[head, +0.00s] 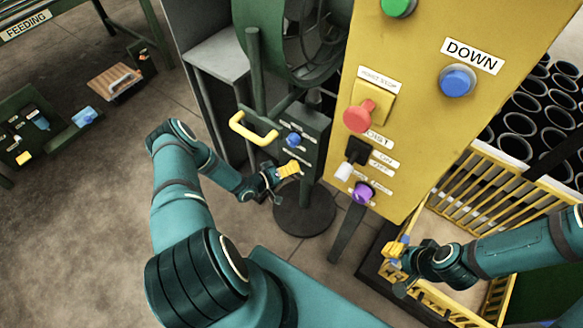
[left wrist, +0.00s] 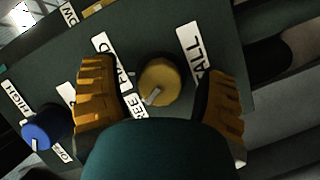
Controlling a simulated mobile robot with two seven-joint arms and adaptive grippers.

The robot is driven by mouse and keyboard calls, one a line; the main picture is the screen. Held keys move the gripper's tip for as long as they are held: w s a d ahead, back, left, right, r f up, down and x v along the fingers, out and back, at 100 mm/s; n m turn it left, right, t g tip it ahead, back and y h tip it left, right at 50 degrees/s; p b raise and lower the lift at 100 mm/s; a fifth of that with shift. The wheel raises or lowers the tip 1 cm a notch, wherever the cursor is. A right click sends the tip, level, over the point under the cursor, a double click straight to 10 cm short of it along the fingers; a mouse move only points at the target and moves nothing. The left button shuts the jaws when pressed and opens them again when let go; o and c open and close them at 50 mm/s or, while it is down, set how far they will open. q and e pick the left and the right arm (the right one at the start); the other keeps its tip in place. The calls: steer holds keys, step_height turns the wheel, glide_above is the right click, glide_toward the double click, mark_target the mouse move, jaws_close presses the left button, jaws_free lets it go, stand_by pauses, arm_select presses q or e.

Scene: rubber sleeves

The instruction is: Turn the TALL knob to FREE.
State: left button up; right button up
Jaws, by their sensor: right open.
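The TALL knob (left wrist: 161,80) is a round tan-yellow knob with a white pointer mark at its lower left, on the side toward a partly hidden label ending in "REE" (left wrist: 137,106). The TALL label (left wrist: 192,52) is at its upper right. My left gripper (left wrist: 162,100) is open, its yellow fingers on either side of the knob with gaps showing. In the head view my left gripper (head: 289,169) is at the dark green panel (head: 313,150) and hides the knob. My right gripper (head: 396,250) is open and empty near the yellow crate.
A blue knob (left wrist: 43,135) with a HIGH label is left of my left gripper. A yellow handle (head: 253,128) sticks out beside the panel. A yellow control board (head: 420,130) with buttons stands to the right. A yellow slatted crate (head: 480,190) is near my right arm.

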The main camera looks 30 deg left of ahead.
arm_select(q)
steer(key=shift+s+a, duration=0.1)
steer(key=shift+a, duration=0.05)
steer(key=v, duration=1.1)
steer(key=shift+s, duration=0.4)
steer(key=shift+a+r, duration=0.1)
steer(key=shift+a, duration=0.05)
